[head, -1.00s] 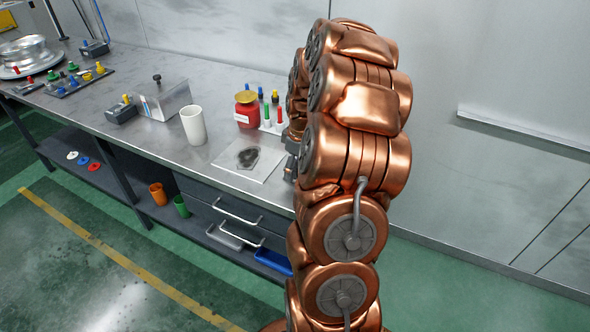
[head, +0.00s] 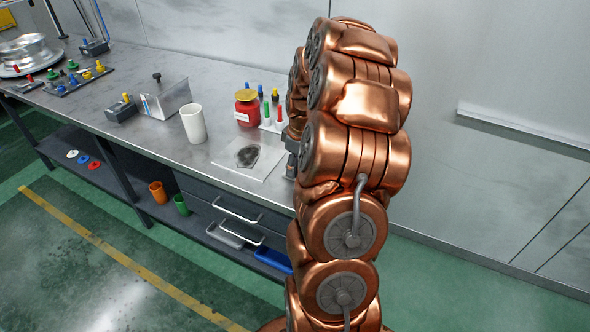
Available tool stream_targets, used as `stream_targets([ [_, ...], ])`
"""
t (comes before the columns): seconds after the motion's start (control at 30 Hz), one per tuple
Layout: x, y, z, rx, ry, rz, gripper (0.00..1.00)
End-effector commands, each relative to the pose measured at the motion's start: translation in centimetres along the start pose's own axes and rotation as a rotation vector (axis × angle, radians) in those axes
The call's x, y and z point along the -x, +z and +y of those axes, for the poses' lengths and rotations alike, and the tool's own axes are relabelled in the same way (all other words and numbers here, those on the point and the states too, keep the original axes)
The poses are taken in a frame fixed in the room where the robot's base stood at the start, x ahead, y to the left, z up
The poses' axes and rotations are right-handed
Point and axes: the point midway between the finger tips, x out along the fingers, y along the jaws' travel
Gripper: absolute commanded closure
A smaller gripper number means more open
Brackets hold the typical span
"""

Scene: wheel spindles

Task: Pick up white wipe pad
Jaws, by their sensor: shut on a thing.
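My gripper (head: 291,163) is at the right end of the grey workbench, mostly hidden behind my copper arm. Only a little of its dark grey body shows, just right of a pale, flat sheet (head: 225,160) with a dark smudge (head: 248,156). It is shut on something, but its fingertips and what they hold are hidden. I cannot make out a white wipe pad for certain; the arm covers that part of the bench.
A white cup (head: 194,124) stands left of the sheet. A red jar (head: 247,110) with a yellow lid and a rack of coloured-topped items (head: 272,122) stand behind it. A metal box (head: 165,99) is further left. The wall (head: 480,70) is behind the bench.

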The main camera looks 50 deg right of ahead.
Motion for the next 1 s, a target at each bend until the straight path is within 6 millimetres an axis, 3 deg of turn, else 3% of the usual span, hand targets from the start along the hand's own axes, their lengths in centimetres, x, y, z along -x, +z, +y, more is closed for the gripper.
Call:
stream_targets([
  [0.27,1.6,-0.3,0.1,0.001,0.005,0.004,0.89],
  [0.7,8.5,-1.1,0.1,0.001,0.004,0.003,0.89],
  [1.0,10.0,-1.3,0.0,0.0,0.002,0.001,0.89],
])
